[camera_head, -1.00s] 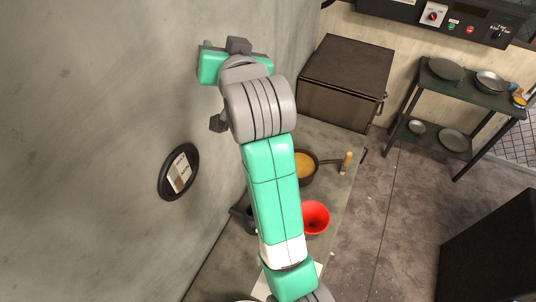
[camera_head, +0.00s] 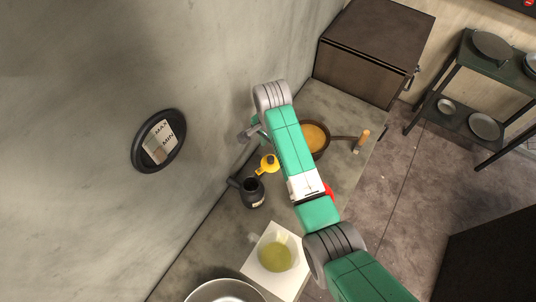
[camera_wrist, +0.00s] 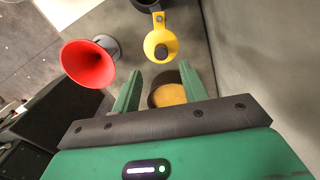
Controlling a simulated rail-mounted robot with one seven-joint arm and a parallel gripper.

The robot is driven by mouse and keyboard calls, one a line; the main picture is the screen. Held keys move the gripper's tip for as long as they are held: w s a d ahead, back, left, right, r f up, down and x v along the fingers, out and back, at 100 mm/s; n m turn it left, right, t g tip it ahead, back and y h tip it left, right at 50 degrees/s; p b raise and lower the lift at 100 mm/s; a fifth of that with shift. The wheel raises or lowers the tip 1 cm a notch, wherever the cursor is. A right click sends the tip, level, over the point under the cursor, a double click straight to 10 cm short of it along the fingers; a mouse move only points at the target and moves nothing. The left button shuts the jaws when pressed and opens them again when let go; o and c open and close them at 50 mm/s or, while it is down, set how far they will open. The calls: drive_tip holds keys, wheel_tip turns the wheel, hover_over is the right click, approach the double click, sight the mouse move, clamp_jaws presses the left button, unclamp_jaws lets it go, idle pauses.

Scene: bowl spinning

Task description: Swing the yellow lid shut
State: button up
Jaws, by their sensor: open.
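The yellow lid (camera_head: 265,166) with a dark knob stands swung open beside a small black pot (camera_head: 252,195), whose dark mouth is uncovered. In the wrist view the lid (camera_wrist: 160,35) is ahead of the fingers, its knob facing the camera, and the pot (camera_wrist: 146,4) is cut off at the top edge. My gripper (camera_wrist: 160,72) is open and empty, its two green fingers apart, with the lid just beyond the tips and not between them. In the head view the fingers are mostly hidden by my arm.
A red funnel (camera_wrist: 88,64) stands left of the lid in the wrist view. A pan of orange contents (camera_head: 315,138) lies behind it. The wall (camera_head: 150,210) runs close beside the pot.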

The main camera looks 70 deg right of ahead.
sight(271, 158)
wheel_tip(271, 158, down, 8)
drive_tip(key=shift+r, duration=0.15)
idle(0.3)
clamp_jaws()
